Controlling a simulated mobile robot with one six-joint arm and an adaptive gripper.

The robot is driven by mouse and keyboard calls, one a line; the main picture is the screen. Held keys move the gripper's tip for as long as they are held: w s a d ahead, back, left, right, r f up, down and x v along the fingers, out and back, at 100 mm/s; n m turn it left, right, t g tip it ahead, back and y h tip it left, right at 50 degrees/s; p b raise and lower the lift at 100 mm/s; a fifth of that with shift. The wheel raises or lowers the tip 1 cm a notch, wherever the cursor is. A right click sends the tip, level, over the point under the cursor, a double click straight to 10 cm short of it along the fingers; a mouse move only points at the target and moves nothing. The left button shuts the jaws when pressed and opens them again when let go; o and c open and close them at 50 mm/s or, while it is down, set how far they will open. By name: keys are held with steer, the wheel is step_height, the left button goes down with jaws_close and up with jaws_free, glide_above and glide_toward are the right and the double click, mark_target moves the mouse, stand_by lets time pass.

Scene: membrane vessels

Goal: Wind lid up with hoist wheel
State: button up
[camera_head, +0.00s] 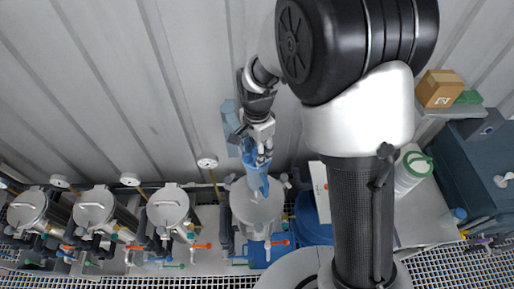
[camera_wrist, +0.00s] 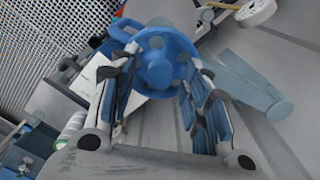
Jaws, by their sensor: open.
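The blue hoist wheel (camera_wrist: 168,62) shows in the wrist view, with a round hub and holes in its face. My gripper (camera_wrist: 157,84) is open, with one finger at each side of the wheel's lower part; I cannot tell whether they touch it. In the head view my gripper (camera_head: 260,153) is above a blue part (camera_head: 256,172), which it partly hides. Below that is a steel vessel with a round lid (camera_head: 257,207). The lid looks seated on the vessel, but any gap under it cannot be judged from above.
Several similar lidded vessels (camera_head: 168,205) stand in a row to the left. Round gauges (camera_head: 207,163) rise behind them, close to the ribbed wall (camera_head: 120,90). At right are a blue drum (camera_head: 312,222), a white canister (camera_head: 408,172) and a cardboard box (camera_head: 440,88).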

steer(key=shift+c, duration=0.3)
jaws_close()
